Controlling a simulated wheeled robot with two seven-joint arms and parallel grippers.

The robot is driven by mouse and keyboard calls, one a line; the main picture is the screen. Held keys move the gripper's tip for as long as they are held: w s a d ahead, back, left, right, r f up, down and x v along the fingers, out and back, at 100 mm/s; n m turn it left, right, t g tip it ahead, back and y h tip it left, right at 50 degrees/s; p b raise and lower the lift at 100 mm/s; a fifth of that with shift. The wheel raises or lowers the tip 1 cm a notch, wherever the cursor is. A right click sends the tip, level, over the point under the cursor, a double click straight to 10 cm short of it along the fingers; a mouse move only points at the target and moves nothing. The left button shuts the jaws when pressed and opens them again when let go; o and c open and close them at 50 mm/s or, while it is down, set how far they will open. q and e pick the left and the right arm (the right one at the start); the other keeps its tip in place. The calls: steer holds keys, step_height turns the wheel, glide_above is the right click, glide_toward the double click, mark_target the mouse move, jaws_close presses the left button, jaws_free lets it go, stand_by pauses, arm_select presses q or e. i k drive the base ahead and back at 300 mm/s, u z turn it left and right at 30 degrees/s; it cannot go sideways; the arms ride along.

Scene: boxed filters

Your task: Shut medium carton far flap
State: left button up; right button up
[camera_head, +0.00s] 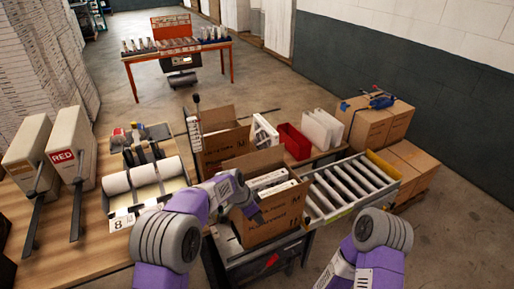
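An open brown carton (286,216) stands at the middle of the work area, with printing on the side nearest me; I take it to be the medium carton. White boxed items (268,181) show inside it. Its far flap (255,161) stands raised at the back edge. My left arm comes in from the left, and its small dark gripper (254,211) is at the carton's left near side, below the far flap. Whether its fingers are open or shut is too small to tell, and so is any contact. My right arm is at the lower right; its gripper does not show.
Another open carton (222,146) stands just behind. A rack of slanted slats (352,186) is at the right, with a red bin (294,141) and white panels (321,129) beyond. White rolls (143,178) lie on the left table. Closed cartons (376,125) are stacked farther right.

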mark_target(255, 160)
steer(key=i, duration=1.25)
